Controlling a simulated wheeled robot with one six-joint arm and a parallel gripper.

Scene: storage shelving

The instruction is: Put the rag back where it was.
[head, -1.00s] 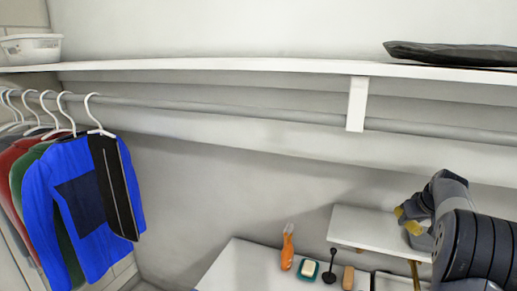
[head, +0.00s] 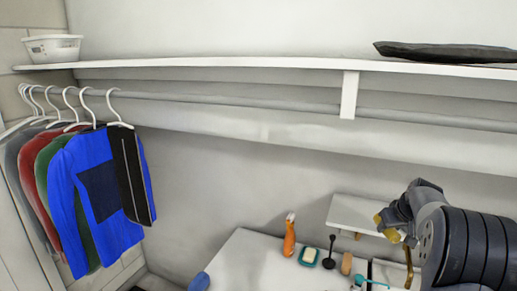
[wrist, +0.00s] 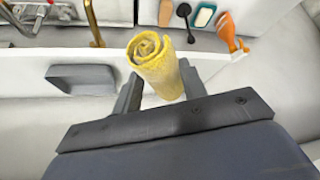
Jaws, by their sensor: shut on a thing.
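The rag is a yellow, tightly rolled cloth (wrist: 158,62) standing between the two dark fingers in the wrist view. My gripper (wrist: 160,88) is shut on it, and the rolled end points away from the palm. In the head view my gripper (head: 391,224) is at the right, in front of the small white wall shelf (head: 350,212). Only small yellow patches of the rag (head: 386,233) show there, the rest hidden by the gripper. I cannot tell whether the rag touches any surface.
A white counter (head: 235,262) holds an orange bottle (head: 289,237), a soap dish (head: 308,256) and brushes. A brass faucet (head: 409,268) stands below my gripper. A grey bin (wrist: 82,79) shows in the wrist view. Clothes (head: 95,200) hang at left under a long shelf (head: 225,63).

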